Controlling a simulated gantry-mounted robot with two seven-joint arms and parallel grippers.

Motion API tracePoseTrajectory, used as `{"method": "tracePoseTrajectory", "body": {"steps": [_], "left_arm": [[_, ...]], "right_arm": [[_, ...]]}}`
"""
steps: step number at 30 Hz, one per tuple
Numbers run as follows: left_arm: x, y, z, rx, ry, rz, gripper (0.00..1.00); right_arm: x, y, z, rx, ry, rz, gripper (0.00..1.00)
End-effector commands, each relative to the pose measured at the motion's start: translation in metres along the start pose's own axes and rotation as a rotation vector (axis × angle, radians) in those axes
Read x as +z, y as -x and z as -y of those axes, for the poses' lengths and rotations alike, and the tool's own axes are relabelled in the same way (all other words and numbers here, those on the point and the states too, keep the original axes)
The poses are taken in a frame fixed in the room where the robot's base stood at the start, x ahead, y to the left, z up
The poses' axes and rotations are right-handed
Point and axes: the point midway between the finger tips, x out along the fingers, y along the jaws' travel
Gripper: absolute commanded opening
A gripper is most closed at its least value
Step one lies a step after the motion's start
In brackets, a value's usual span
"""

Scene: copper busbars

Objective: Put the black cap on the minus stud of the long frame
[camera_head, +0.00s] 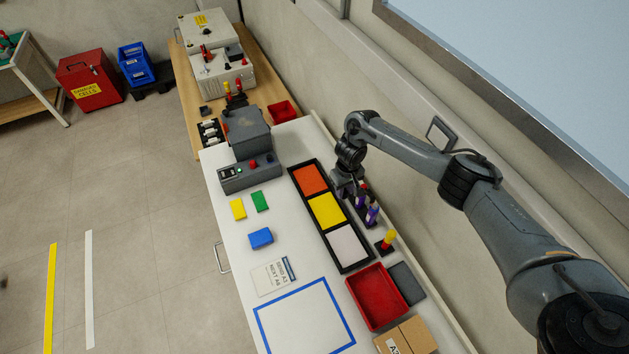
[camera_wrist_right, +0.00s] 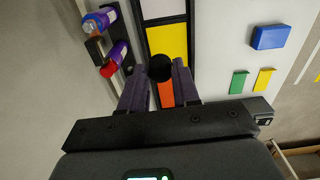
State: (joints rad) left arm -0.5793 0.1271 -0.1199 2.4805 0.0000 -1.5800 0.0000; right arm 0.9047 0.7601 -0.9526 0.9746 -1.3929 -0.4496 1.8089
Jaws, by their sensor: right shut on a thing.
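In the right wrist view, the right gripper (camera_wrist_right: 158,82) is shut on a round black piece, which looks like the black cap (camera_wrist_right: 160,68). The cap is seen against the frame's yellow panel, above it. No stud or minus mark can be made out. My left gripper is out of view.
A grey machine (camera_head: 250,177) stands at the table's far end. Green (camera_head: 260,201), yellow (camera_head: 238,209) and blue blocks (camera_head: 260,238) lie left of the frame. A red tray (camera_head: 377,297) and cardboard box (camera_head: 407,338) are nearer. A yellow-topped piece (camera_head: 389,238) stands at right.

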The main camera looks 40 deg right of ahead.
Motion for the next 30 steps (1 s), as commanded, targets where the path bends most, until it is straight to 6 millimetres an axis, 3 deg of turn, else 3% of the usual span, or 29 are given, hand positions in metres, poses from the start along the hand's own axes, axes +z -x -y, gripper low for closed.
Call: {"method": "tracePoseTrajectory", "body": {"steps": [1,6,12,20,30], "left_arm": [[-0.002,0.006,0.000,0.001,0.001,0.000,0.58],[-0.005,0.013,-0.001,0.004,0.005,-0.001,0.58],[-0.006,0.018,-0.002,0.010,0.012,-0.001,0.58],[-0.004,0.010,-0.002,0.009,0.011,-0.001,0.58],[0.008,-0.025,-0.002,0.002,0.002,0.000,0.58]], "right_arm": [[0.010,-0.003,-0.019,0.001,-0.032,0.006,0.11],[0.030,-0.010,-0.067,0.000,-0.106,0.002,0.11],[0.043,-0.011,-0.103,-0.001,-0.156,0.000,0.11],[0.048,-0.018,-0.115,-0.002,-0.171,-0.001,0.11],[0.047,-0.048,-0.115,-0.003,-0.171,-0.002,0.11]]}}
